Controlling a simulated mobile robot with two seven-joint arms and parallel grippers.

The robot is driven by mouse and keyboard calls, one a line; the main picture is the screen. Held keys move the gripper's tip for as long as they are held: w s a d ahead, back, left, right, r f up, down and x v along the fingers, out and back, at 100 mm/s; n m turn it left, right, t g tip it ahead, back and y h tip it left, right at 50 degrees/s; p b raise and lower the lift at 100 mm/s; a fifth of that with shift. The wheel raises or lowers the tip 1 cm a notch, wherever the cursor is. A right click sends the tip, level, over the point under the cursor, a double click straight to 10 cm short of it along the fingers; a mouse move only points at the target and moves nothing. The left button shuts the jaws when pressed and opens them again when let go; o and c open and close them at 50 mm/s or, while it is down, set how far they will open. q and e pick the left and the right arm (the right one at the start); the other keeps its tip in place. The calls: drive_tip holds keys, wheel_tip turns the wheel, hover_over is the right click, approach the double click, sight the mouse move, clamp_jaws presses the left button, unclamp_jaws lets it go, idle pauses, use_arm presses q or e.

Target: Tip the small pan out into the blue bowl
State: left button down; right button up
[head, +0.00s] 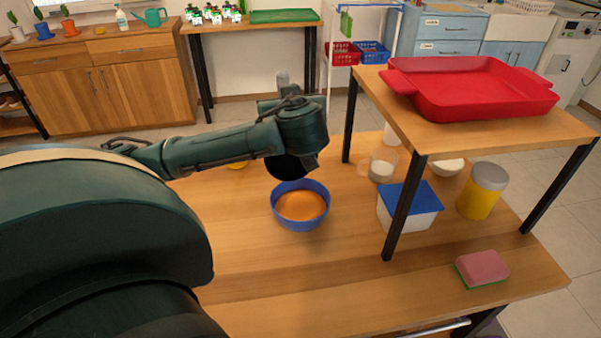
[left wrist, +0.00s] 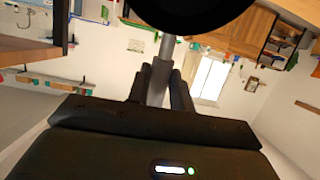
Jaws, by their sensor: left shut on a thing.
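The blue bowl (head: 284,218) stands on the wooden table, with an orange substance (head: 301,206) in it. The small black pan (head: 288,168) is above the bowl's far rim, partly hidden behind my wrist. It also shows at the top of the left wrist view (left wrist: 190,10), steeply tilted, its inside not visible. My left gripper (left wrist: 160,82) is shut on the pan's grey handle (left wrist: 165,52). In the head view the left arm reaches in over the table and hides the fingers. My right gripper is in neither view.
A raised shelf (head: 440,138) with a red tray (head: 470,88) stands to the right. Under it are a blue-lidded box (head: 405,215), a yellow jar (head: 480,195) and a glass (head: 382,168). A pink sponge (head: 482,268) lies at the front right. The table in front of the bowl is clear.

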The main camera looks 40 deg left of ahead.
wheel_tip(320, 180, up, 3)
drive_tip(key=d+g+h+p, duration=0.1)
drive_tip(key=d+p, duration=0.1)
drive_tip(key=p, duration=0.7)
use_arm(q)
drive_tip(key=w+a+f+g+h+b, duration=0.3)
drive_tip(key=a+f+h+b, duration=0.3)
drive_tip(key=a, duration=0.3)
drive_tip(key=w+a+f+n+g+h+b, duration=0.1)
drive_tip(key=w+a+f+g+h+b, duration=0.2)
drive_tip(key=w+a+f+h+b, duration=0.3)
drive_tip(key=a+f, duration=0.2)
drive_tip(key=a, duration=0.1)
drive_tip(key=shift+a+f+n+g+h, duration=0.15)
drive_tip(key=shift+a+n+g+h, duration=0.05)
drive_tip(key=shift+n+g+h, duration=0.1)
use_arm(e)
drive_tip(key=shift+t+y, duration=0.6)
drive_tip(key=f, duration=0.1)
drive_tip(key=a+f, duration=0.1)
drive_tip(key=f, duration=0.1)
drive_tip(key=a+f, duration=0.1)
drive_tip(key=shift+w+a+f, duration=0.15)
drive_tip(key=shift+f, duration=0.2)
